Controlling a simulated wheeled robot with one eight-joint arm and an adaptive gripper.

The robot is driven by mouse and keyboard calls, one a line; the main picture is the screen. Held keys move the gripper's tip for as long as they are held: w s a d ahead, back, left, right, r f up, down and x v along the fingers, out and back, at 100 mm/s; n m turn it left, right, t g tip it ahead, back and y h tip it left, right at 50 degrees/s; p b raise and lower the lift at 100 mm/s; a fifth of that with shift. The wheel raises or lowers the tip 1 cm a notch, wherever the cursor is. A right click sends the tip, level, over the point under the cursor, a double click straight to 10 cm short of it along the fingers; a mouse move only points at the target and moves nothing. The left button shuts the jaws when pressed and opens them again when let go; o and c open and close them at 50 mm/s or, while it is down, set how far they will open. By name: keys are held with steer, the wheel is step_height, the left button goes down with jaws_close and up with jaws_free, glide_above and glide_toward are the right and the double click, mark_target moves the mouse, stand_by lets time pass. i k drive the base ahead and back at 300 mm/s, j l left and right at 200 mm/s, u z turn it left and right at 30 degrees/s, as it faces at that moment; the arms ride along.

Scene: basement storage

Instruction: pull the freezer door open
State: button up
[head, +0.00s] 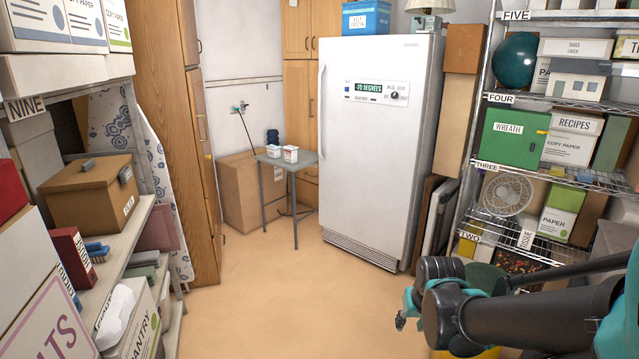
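The white upright freezer (375,170) stands at the back, right of centre, with its door facing me. The door looks shut. Its long vertical handle (321,112) runs along the door's left edge. A small display reading "-20 DEGREES" (369,88) is on the upper door. My gripper (403,312) is at the lower right, at the end of my dark arm, well in front of the freezer and apart from it. It is small and partly hidden by the arm, so I cannot tell whether its fingers are open or shut.
A small grey table (287,163) with two white boxes stands just left of the freezer, close to the handle side. Loaded shelves line the left (150,215) and wire racks the right (500,98). The tan floor (270,300) before the freezer is clear.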

mark_target(369, 141)
steer(key=i+j+u, duration=0.25)
steer(key=i, duration=0.65)
steer(key=i+u, duration=0.25)
steer(key=i, duration=0.65)
